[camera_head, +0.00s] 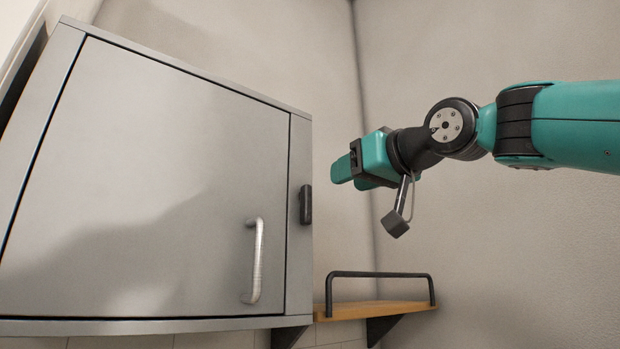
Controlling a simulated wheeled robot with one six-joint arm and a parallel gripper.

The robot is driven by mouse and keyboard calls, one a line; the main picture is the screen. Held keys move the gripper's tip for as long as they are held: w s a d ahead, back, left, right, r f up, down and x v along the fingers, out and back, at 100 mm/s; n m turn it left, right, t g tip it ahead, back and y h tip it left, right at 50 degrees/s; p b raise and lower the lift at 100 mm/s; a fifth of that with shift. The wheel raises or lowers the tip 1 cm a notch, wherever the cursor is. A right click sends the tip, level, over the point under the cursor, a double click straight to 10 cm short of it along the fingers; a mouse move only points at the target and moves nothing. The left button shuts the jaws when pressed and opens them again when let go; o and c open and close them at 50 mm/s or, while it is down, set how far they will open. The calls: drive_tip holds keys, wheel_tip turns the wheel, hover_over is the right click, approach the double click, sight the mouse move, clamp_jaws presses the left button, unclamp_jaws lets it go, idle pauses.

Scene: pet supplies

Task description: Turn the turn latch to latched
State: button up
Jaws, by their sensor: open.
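The turn latch (306,204) is a small dark upright piece on the right frame strip of a grey cabinet. It stands vertical, beside the closed door's right edge. The cabinet door (150,180) looks flush with its frame and has a pale upright bar handle (256,262) low on its right side. My gripper (342,169) is in the air to the right of the latch and a little higher in the picture, pointing left. It is open, apart from the latch and holds nothing that I can see. The fingers are seen partly from the side, so the gap is hard to see.
A wooden shelf (365,309) with a black rail (380,274) sits on brackets below my gripper, right of the cabinet. Plain walls stand behind, meeting in a corner. The air between my gripper and the latch looks clear.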

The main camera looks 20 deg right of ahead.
sight(310, 193)
drive_tip(key=p+x, duration=0.4)
drive_tip(key=x, duration=0.8)
drive_tip(key=shift+p, duration=0.3)
drive_tip(key=shift+c, duration=0.4)
clamp_jaws()
